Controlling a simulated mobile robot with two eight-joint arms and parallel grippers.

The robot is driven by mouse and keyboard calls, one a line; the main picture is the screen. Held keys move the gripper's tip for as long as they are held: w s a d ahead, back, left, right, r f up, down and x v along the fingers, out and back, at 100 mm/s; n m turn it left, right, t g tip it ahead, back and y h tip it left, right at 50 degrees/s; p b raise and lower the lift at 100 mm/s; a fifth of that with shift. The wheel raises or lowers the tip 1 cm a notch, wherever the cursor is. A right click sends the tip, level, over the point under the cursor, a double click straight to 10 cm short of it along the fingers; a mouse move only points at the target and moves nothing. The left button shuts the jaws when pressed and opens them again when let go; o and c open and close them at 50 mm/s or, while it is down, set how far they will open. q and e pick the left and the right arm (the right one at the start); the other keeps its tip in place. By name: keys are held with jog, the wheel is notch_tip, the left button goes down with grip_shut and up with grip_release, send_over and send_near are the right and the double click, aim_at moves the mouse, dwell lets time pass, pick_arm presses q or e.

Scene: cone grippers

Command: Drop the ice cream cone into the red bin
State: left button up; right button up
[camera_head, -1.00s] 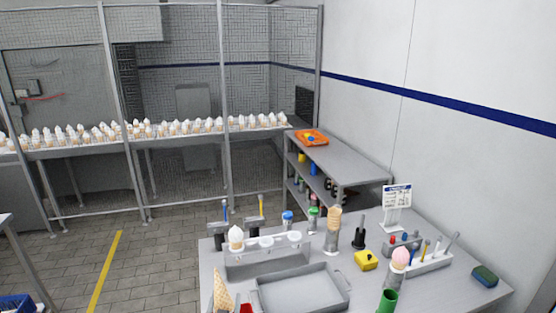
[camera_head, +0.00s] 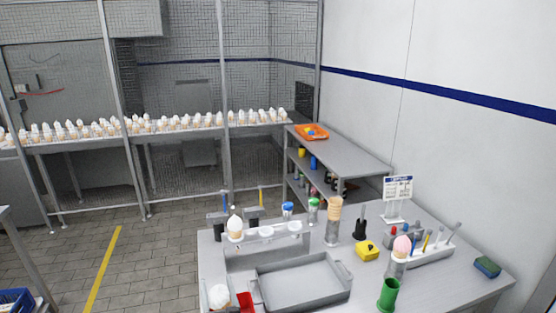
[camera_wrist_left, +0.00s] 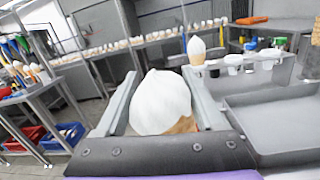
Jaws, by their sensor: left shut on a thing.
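My left gripper (camera_wrist_left: 163,88) is shut on an ice cream cone with a large white scoop (camera_wrist_left: 160,102); a little tan cone shows beneath the scoop at its right. Its white scoop also shows at the bottom left edge of the head view (camera_head: 220,296), by the near left corner of the table. A red thing (camera_head: 245,301), perhaps the red bin, shows beside it, mostly cut off by the frame. Another red bin (camera_wrist_left: 29,137) stands low at the left in the left wrist view. My right gripper is not in view.
A grey tray (camera_head: 342,296) is on the table right of the held cone. Behind it a rack (camera_head: 238,262) holds a white ice cream cone (camera_head: 235,228) and cups. A pink cone (camera_head: 402,246) and a green cup (camera_head: 388,294) stand at the right. A blue bin (camera_wrist_left: 66,137) is low at left.

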pick_arm(q)
jog(key=shift+w+f, duration=0.2)
jog(key=shift+w+f+b, duration=0.1)
jog(key=shift+f+b, duration=1.3)
jog(key=shift+f, duration=1.3)
jog(key=o, duration=0.9)
jog(key=r+b+v, duration=0.1)
jog(key=b+v, duration=0.1)
jog(key=v, duration=0.8)
jog(key=shift+s+f, duration=0.35)
jog(key=shift+f, duration=0.2)
